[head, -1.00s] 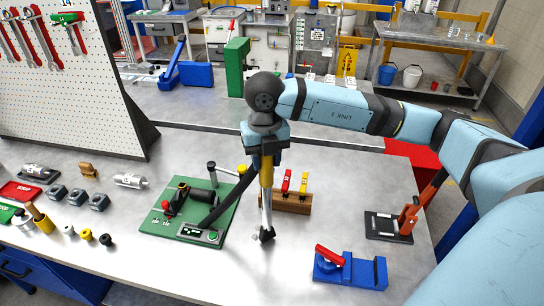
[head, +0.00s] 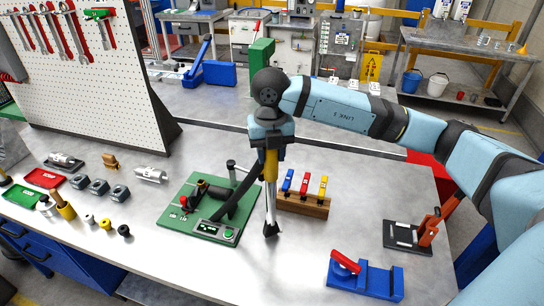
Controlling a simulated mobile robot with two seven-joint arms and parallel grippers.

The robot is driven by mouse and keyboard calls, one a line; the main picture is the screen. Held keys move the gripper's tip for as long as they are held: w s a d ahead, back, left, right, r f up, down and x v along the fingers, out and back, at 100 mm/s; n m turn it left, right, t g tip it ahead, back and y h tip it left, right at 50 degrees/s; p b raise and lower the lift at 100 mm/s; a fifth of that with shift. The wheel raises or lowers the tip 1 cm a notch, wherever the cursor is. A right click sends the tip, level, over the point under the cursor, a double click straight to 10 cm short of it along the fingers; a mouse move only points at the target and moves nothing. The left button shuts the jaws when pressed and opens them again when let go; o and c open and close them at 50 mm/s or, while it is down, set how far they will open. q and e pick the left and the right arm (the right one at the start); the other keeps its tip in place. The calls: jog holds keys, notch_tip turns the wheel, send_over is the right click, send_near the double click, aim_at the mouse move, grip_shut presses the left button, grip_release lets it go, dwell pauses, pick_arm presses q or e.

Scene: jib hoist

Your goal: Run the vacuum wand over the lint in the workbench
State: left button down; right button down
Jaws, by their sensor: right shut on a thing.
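The vacuum wand (head: 271,195) has a yellow grip, a metal tube and a dark nozzle. My right gripper (head: 270,146) is shut on its upper end and holds it nearly upright. The nozzle (head: 271,229) is at the bench top, between the green board and the wooden block; I cannot tell whether it touches. A black hose (head: 240,193) rises from the green board (head: 178,221) towards the wand. The workbench (head: 215,268) is pale grey. I cannot make out lint on it; the nozzle may hide some. My left gripper is not in view.
A wooden block (head: 303,205) with blue, red and yellow pieces stands right of the wand. A blue fixture (head: 365,280) and a dark plate with an orange clamp (head: 409,236) are further right. Small parts and a pegboard (head: 85,75) are left. The front middle is clear.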

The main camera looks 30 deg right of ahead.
jog(key=shift+d+b, duration=0.6)
jog(key=shift+d, duration=1.15)
notch_tip(320, 180, up, 9)
jog(key=p, duration=0.4)
jog(key=shift+p, duration=0.4)
dwell(0.7)
